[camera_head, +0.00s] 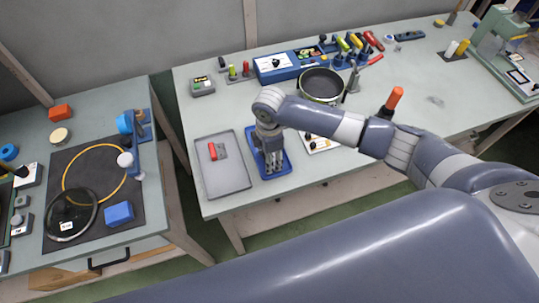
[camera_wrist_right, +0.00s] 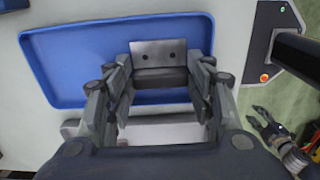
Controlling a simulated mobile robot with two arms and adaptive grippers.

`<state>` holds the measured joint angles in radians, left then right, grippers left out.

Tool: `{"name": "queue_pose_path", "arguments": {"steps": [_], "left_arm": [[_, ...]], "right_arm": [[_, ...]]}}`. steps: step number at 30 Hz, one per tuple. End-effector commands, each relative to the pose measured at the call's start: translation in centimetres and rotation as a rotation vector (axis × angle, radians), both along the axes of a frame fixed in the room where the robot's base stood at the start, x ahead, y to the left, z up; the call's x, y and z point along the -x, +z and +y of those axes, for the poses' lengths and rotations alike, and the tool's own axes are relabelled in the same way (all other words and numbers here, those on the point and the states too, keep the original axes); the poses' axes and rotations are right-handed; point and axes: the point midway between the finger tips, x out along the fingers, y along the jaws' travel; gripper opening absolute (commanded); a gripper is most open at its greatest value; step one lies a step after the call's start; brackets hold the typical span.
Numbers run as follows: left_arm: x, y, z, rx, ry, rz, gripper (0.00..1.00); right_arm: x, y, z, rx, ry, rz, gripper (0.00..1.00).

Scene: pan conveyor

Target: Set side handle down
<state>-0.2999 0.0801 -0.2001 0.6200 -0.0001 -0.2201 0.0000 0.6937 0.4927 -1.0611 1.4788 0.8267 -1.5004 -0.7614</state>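The blue tray (camera_head: 284,171) lies on the main table, between a grey tray and a small white panel. My right gripper (camera_head: 271,168) points down over it. In the right wrist view its two fingers (camera_wrist_right: 166,75) flank the side handle, a metal plate with two dark holes (camera_wrist_right: 165,50) and a dark part below. The fingertips sit against the plate's two sides, with no gap visible. The blue tray (camera_wrist_right: 60,65) lies behind the plate; whether the handle touches it is hidden.
The grey tray (camera_head: 228,183) with a red-and-grey piece (camera_head: 218,151) lies to the left. A dark pan (camera_head: 321,84) stands behind my right arm, near a blue box (camera_head: 276,67) and several tools. A second table at left holds a glass lid (camera_head: 70,216).

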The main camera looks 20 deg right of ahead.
Motion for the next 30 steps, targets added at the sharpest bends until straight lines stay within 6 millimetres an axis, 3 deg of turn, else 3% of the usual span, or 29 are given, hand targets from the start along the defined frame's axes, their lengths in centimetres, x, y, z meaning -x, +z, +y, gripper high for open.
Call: {"name": "queue_pose_path", "arguments": {"steps": [14,30], "left_arm": [[0.0,0.0,0.0,0.0,0.0,0.0,0.4],[0.0,-1.5,0.0,0.0,0.0,0.0,0.4]], "right_arm": [[0.0,0.8,0.0,0.0,0.0,-0.001,0.58],[0.0,10.9,0.1,-0.002,0.001,-0.002,0.58]]}}
